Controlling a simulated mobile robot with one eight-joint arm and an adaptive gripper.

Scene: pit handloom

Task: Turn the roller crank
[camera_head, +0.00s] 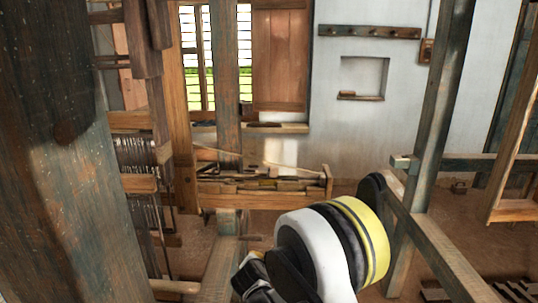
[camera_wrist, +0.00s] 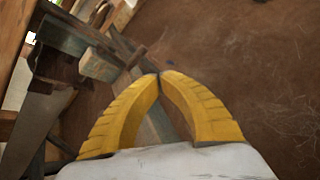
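My gripper (camera_wrist: 159,75) shows in the wrist view with its two yellow ribbed fingers curving in until the tips meet. Nothing shows held between them. A pale squared wooden block (camera_wrist: 98,65) on the loom frame is just left of and beyond the fingertips. A short thin brown piece (camera_wrist: 137,57) sticks out close to the tips; I cannot tell whether it is part of the roller crank. I cannot clearly make out the crank in either view. In the head view my white, black and yellow arm covers the lower middle, and the fingers are not visible there.
A dark thick post (camera_head: 60,150) fills the left of the head view. Loom beams and a slanting post (camera_head: 433,110) stand at the right. A wooden tray (camera_head: 260,200) of tools lies in the middle. Bare earth floor (camera_wrist: 255,70) is open right of the fingers.

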